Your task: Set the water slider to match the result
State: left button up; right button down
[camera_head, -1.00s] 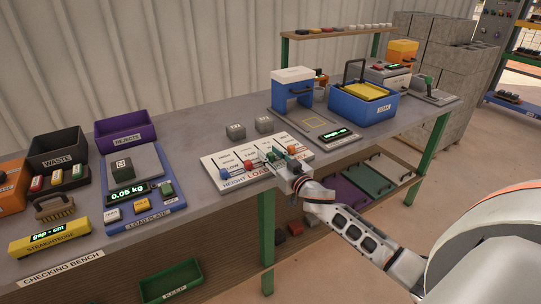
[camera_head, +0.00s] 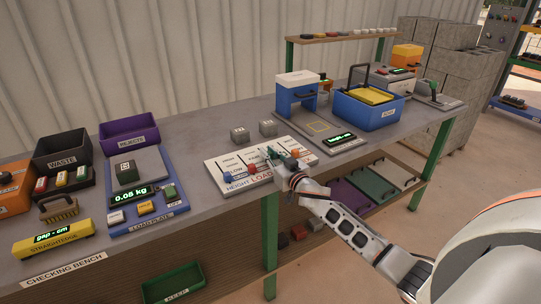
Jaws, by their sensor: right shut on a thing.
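A white slider board (camera_head: 213,168) lies near the bench's front edge, with labels reading HEIGHT and LOAD along its front. A blue knob (camera_head: 229,177) sits low in the left lane and a red knob (camera_head: 252,168) in a lane to its right. My right gripper (camera_head: 275,154) is over the board's right part, shut on a slider knob there. The gripper mostly hides this knob and its label, so its exact setting cannot be read. A load plate (camera_head: 180,207) holds a dark block (camera_head: 126,171) and reads 0.05 kg. My left gripper is out of view.
Two grey cubes (camera_head: 240,134) stand behind the board. A blue press (camera_head: 296,98) and its lit display (camera_head: 340,138) are to the right, beside a blue tub (camera_head: 372,117). A yellow straightedge gauge (camera_head: 54,240) lies at the left. Bench surface between load plate and board is clear.

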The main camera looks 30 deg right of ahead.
jog(key=c, duration=2)
grip_release()
jog(key=shift+o, duration=0.2)
jog(key=s, duration=1.2)
jog(key=shift+o, duration=0.2)
